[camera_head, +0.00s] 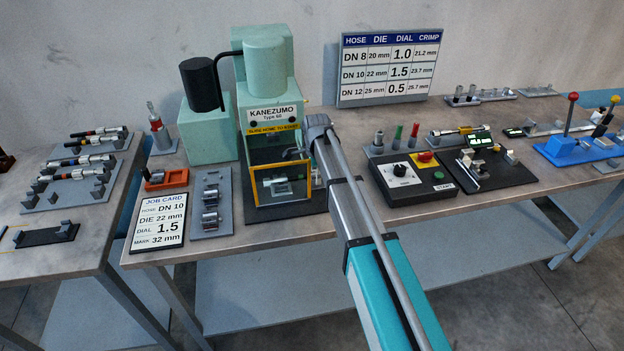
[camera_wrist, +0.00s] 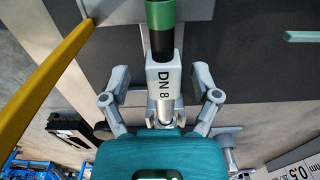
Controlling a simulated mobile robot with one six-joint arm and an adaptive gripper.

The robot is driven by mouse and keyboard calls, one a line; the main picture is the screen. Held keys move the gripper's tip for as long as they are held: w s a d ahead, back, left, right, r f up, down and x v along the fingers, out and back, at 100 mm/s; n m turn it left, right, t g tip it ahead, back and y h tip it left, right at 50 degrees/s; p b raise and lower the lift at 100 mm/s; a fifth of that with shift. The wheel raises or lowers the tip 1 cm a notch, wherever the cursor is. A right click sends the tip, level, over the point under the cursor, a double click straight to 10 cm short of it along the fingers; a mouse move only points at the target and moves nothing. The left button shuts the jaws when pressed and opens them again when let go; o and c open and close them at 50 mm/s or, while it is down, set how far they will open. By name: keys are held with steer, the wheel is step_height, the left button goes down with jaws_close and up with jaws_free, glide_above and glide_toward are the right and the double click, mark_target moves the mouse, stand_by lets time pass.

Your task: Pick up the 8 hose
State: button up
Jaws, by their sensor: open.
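The DN 8 hose piece shows in the wrist view, with a green band (camera_wrist: 165,14), a short black part and a pale sleeve marked DN 8 (camera_wrist: 164,75). A bright metal end points toward my gripper's teal body. My gripper (camera_wrist: 160,79) is open, with one finger on each side of the sleeve and gaps on both sides. In the head view a small green and silver piece, which looks like this hose, shows behind the yellow-framed window (camera_head: 280,183) of the press. There my gripper (camera_head: 296,153) is mostly hidden by my arm.
The green KANEZUMO press (camera_head: 268,80) stands on the bench. A yellow bar (camera_wrist: 45,75) runs close on the left in the wrist view. A job card (camera_head: 160,220), a die rack (camera_head: 211,205) and a control box (camera_head: 411,178) stand nearby. More hoses lie on a left rack (camera_head: 60,195).

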steer(key=shift+c, duration=0.3)
jaws_close()
stand_by(0.5)
